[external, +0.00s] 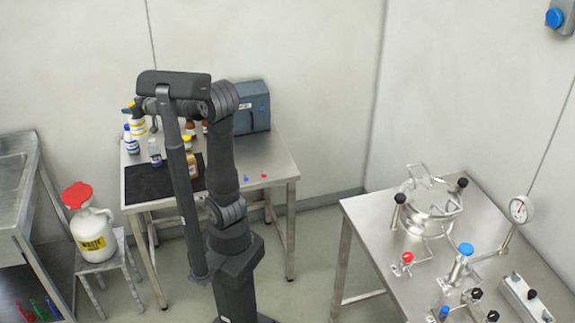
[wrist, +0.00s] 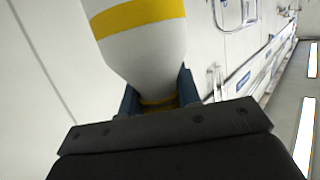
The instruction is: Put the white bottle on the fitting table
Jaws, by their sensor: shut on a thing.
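The white bottle (wrist: 145,45) with a yellow band fills the upper middle of the wrist view. My gripper (wrist: 158,100) is shut around its narrow neck, where yellow also shows. In the external view my gripper (external: 132,108) is at the back left of the bench, partly hidden by my arm. The white bottle (external: 138,126) hangs below it, close to the other bottles; I cannot tell whether its base touches the bench. The steel table at the right (external: 365,215), with clamp and valve fittings on it, appears to be the fitting table.
The bench (external: 275,165) bears a blue-capped bottle (external: 131,143), a small bottle (external: 155,155), a brown bottle (external: 193,165), a black mat (external: 145,188) and a grey-blue box (external: 253,107). A ring clamp (external: 430,215) and pressure gauge (external: 519,210) crowd the right table. A waste jug (external: 93,238) stands left.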

